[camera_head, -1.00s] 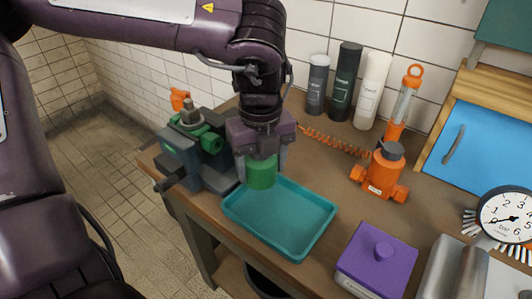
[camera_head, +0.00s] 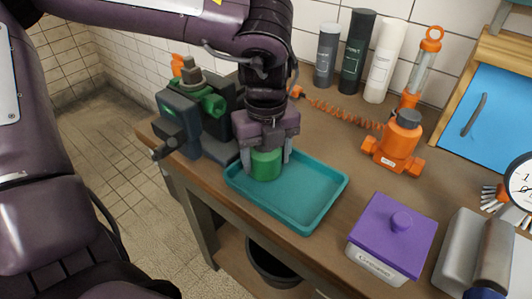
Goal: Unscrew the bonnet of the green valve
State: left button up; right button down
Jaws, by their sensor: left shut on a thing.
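The green valve (camera_head: 209,103) is held in a dark grey vise (camera_head: 180,125) at the left end of the bench, with a grey part sticking up beside it. My left gripper (camera_head: 266,152) points down and is shut on a green cylindrical piece, which looks like the bonnet (camera_head: 266,166). The bonnet is apart from the valve, to its right, over the rear left part of the teal tray (camera_head: 308,222). I cannot tell whether it touches the tray floor. The fingers hide its upper sides. My right gripper is not in view.
An orange valve (camera_head: 397,145) and a purple-lidded box (camera_head: 390,238) stand to the right. Several bottles (camera_head: 357,52) stand along the tiled wall. A grey metal case (camera_head: 462,250) and a gauge (camera_head: 522,185) are at far right. A dark bin (camera_head: 270,265) is below the bench edge.

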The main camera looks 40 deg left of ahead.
pick_arm(q)
jog(key=shift+f, duration=0.25)
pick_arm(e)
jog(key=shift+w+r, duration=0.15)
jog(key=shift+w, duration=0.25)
pick_arm(q)
jog(key=o, duration=1.4)
jog(key=shift+c, duration=0.2)
jog(key=shift+r, duration=0.15)
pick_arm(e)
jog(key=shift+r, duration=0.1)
